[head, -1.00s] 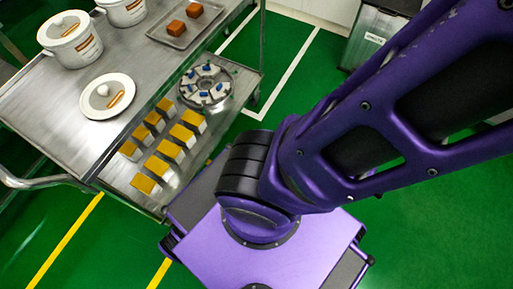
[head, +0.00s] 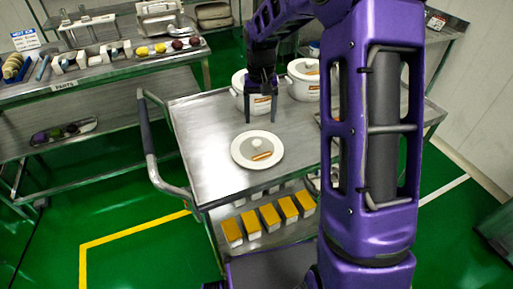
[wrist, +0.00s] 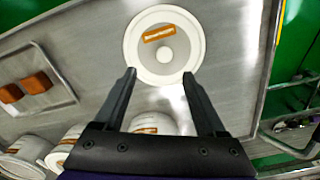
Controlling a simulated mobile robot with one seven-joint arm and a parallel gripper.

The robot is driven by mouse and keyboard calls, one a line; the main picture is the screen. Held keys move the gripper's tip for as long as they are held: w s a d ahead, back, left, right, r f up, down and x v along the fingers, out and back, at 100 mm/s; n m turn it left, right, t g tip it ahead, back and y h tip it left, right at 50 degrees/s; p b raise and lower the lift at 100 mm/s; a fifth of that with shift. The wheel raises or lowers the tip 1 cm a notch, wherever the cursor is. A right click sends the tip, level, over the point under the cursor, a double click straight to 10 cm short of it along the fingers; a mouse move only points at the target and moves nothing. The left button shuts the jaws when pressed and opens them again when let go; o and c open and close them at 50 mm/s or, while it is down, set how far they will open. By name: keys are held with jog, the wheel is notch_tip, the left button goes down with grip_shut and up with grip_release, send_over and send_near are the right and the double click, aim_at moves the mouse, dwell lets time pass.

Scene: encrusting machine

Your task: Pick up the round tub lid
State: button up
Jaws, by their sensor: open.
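The round tub lid (head: 243,161) is a white disc with a grey middle, a pale central knob and an orange label. It lies flat on the steel cart top (head: 205,125). In the wrist view the lid (wrist: 135,45) is just beyond my fingertips, with its knob facing up. My gripper (head: 261,118) is open and empty, pointing down over the cart behind the lid. In the wrist view its two dark fingers (wrist: 159,75) are spread apart near the lid's rim. I cannot tell its exact height above the lid.
White lidded tubs (head: 303,80) stand behind the lid, one close to my gripper. A tray (wrist: 62,88) with brown blocks lies on the cart. Yellow-topped blocks (head: 270,217) sit on the lower shelf. The cart top left of the lid is clear.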

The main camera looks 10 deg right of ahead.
send_over(257, 142)
jog(key=f, duration=0.4)
jog(key=shift+d+f, duration=0.3)
jog(key=shift+d, duration=0.1)
jog(key=shift+a+f, duration=0.2)
jog(key=shift+f, duration=1.15)
jog(key=shift+a+f, duration=0.2)
jog(key=shift+f, duration=1.1)
grip_shut()
